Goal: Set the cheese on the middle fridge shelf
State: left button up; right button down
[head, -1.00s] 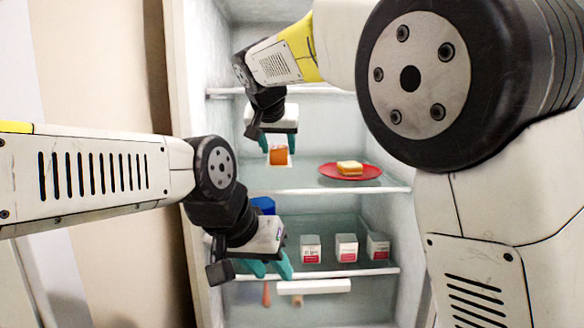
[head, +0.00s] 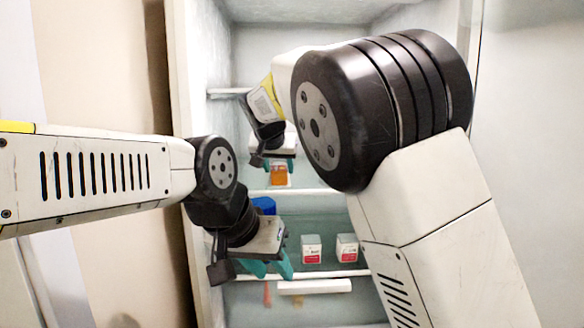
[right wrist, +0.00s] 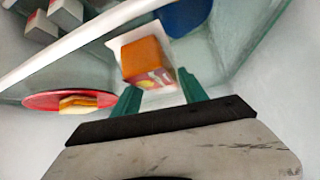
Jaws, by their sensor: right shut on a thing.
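The cheese, an orange block (head: 279,175) with a patterned side, is between the teal fingers of my right gripper (head: 280,163), shut on it. In the head view it is just above the front edge of the middle fridge shelf (head: 258,192); I cannot tell if it touches the shelf. The right wrist view shows the block (right wrist: 147,60) at the fingertips, with a white flat patch beside it. My left gripper (head: 268,268) is lower, in front of the lower shelf, with its fingers apart and empty.
In the right wrist view a red plate (right wrist: 40,99) with a sandwich (right wrist: 88,100) is left of the block, and a blue item (right wrist: 185,14) is beyond it. White-and-red cartons (head: 311,249) stand on the lower shelf (head: 340,273). My right arm hides the shelf's right side.

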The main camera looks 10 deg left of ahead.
jog(key=shift+w+f, duration=0.15)
jog(key=shift+w, duration=0.15)
jog(key=c, duration=0.6)
grip_release()
